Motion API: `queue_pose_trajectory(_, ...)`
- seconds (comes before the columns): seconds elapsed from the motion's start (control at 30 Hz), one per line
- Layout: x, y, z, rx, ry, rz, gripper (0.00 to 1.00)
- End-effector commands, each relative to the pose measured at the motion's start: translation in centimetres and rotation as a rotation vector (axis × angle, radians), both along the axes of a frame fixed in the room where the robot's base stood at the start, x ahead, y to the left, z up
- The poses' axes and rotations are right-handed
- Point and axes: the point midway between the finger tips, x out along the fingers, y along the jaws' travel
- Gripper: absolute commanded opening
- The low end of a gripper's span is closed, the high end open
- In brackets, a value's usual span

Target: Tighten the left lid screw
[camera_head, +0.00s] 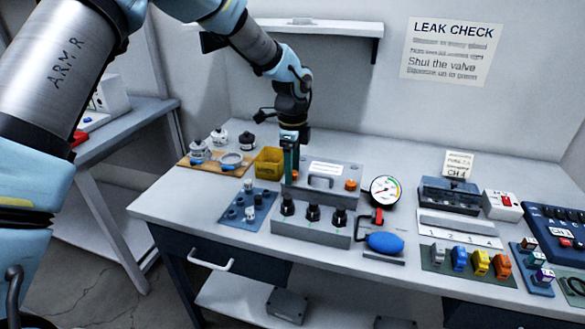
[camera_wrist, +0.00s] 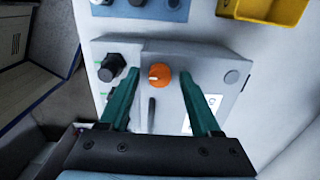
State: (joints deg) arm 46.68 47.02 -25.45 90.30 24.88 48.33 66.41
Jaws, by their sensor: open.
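The grey box with its lid (camera_head: 322,170) stands mid-bench in the head view, with a handle and white label on top. The right lid screw (camera_head: 351,185) is orange and clear of my gripper. My gripper (camera_head: 291,167) points down over the lid's left end and largely hides the left screw there. In the wrist view an orange screw head (camera_wrist: 160,77) with a pale mark sits between the open teal fingers of my gripper (camera_wrist: 159,82). A gap shows on both sides of it. I cannot tell whether the fingertips are down at its height.
Black knobs (camera_head: 312,213) line the front of the box. A yellow bin (camera_head: 268,161) stands close behind left, a blue plate with sockets (camera_head: 249,208) at left. A gauge (camera_head: 384,190) and blue bulb (camera_head: 385,243) are at right. A shelf (camera_head: 300,27) hangs above.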

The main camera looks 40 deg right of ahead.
Motion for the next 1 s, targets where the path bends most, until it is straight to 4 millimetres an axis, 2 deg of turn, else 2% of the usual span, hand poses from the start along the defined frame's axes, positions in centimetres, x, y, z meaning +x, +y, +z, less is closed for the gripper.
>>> queue_pose_trajectory(0.17,0.0,0.0,0.2,0.000,0.000,0.000,0.64)
queue_pose_trajectory(0.27,0.1,0.0,1.0,-0.001,-0.002,0.000,0.64)
queue_pose_trajectory(0.7,0.1,0.0,8.9,-0.002,-0.002,0.001,0.64)
queue_pose_trajectory(0.83,0.0,0.0,10.2,-0.001,-0.001,0.001,0.64)
queue_pose_trajectory(1.0,0.0,0.0,10.8,0.000,0.000,0.000,0.64)
